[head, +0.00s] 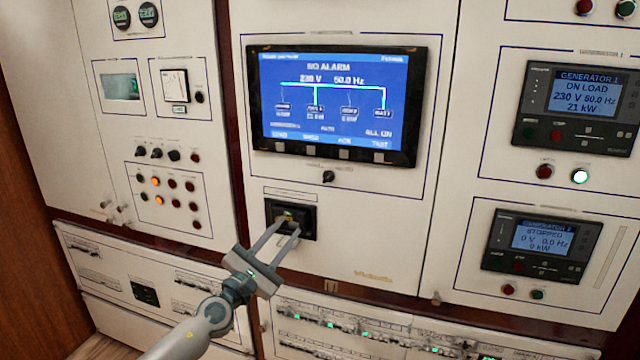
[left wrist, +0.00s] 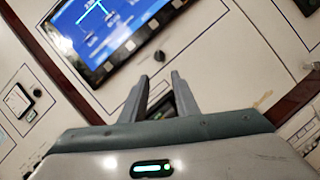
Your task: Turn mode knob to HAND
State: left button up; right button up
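My left gripper (head: 288,228) is open, its two fingers apart in front of a black square switch unit (head: 306,214) below the big screen. The unit has a small yellowish and green part at its middle, partly behind the fingertips. I cannot tell whether the fingers touch it. In the left wrist view, the open fingers (left wrist: 161,84) have part of this dark unit (left wrist: 160,111) between them. A small black knob (head: 328,176) sits just under the screen, clear of the gripper; it also shows in the left wrist view (left wrist: 159,57). The labels are too small to read, so I cannot tell which is the mode knob.
The big blue screen (head: 335,100) reads NO ALARM. Generator panels (head: 575,105) are at the right, and a left panel carries several small knobs and lamps (head: 165,190). Lower drawers with green lights (head: 380,335) lie below. The panel face around the switch unit is flat.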

pick_arm(q)
jog(key=shift+w+r+m, duration=0.15)
jog(key=shift+w+m, duration=0.1)
jog(key=shift+m, duration=0.05)
jog(key=shift+r, duration=0.1)
jog(key=b, duration=0.2)
send_near(325, 180)
jog(key=b+x, duration=0.3)
jog(key=x, duration=0.3)
jog(key=shift+w+d+b, duration=0.15)
jog(key=shift+b, duration=0.15)
jog(key=shift+b+x, duration=0.4)
jog(key=shift+x, duration=0.35)
